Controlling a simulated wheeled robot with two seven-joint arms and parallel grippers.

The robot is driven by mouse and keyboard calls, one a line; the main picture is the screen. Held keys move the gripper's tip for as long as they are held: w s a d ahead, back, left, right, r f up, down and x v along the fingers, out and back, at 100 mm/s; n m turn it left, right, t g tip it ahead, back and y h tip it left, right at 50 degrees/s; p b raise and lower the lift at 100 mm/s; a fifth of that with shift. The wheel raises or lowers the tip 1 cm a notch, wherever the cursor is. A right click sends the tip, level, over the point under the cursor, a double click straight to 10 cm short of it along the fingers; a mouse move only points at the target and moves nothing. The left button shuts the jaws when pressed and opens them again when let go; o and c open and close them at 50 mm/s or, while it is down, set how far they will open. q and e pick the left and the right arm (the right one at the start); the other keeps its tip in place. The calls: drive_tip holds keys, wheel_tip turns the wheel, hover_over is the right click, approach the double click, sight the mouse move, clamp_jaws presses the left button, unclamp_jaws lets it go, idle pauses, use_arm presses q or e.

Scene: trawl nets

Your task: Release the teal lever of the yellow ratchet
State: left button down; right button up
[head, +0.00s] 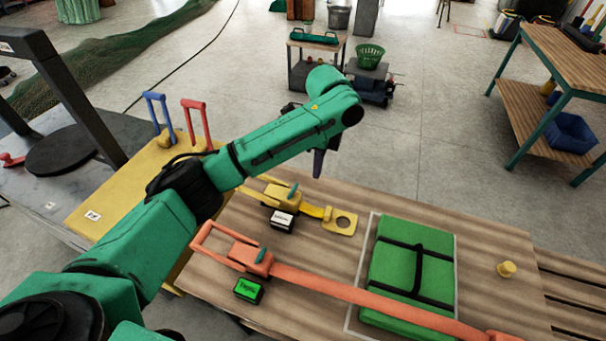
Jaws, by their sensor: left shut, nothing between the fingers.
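The yellow ratchet (272,197) lies on the wooden table, partly hidden behind my left arm. Its small teal lever (293,189) stands up from the body, tilted. A short yellow strap (313,211) runs from it to a yellow plate with a round hole (341,226). My left gripper (317,174) points down, shut and empty, above the table's far side. In the picture it is just right of and above the teal lever, apart from it; its height over the table is hard to judge. My right gripper is not in view.
Two small label blocks, white-topped (281,221) and green-lit (248,290), stand beside the ratchets. Blue (155,112) and red (196,120) levers rise at left.

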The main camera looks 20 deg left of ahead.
sight(292, 191)
use_arm(q)
drive_tip(key=a+f+p, duration=0.3)
drive_tip(key=a+f, duration=0.1)
drive_tip(key=f, duration=0.4)
drive_tip(key=shift+s+p, duration=0.3)
drive_tip(key=shift+p, duration=0.1)
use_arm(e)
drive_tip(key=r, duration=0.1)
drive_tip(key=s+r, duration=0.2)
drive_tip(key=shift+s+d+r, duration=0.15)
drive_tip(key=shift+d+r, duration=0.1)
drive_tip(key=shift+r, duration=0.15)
